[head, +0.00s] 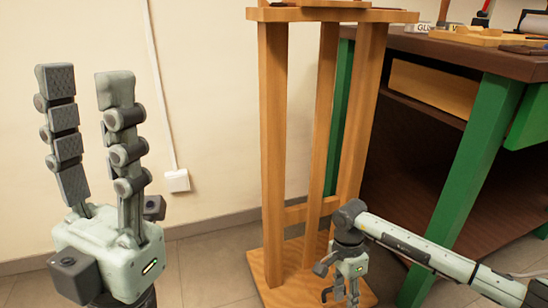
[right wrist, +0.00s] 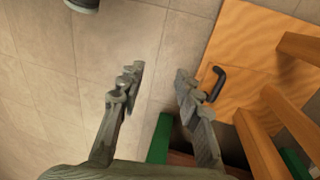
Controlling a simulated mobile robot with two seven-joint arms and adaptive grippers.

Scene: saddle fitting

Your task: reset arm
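My left gripper (head: 85,84) stands upright at the left of the head view, with its fingers pointing up. Its two fingers are apart, with nothing between them. My right gripper (head: 340,293) is low in the head view, pointing down in front of the wooden stand (head: 273,150) near its base. In the right wrist view the right gripper (right wrist: 158,76) shows two fingers apart, with only floor visible between them.
A dark workbench (head: 470,52) with green legs (head: 462,170) stands at the right. The stand's wooden base board (right wrist: 250,45) has a dark curved piece (right wrist: 216,84) over it. A white wall socket (head: 176,181) is behind. Tiled floor (right wrist: 60,60) is open left of the right gripper.

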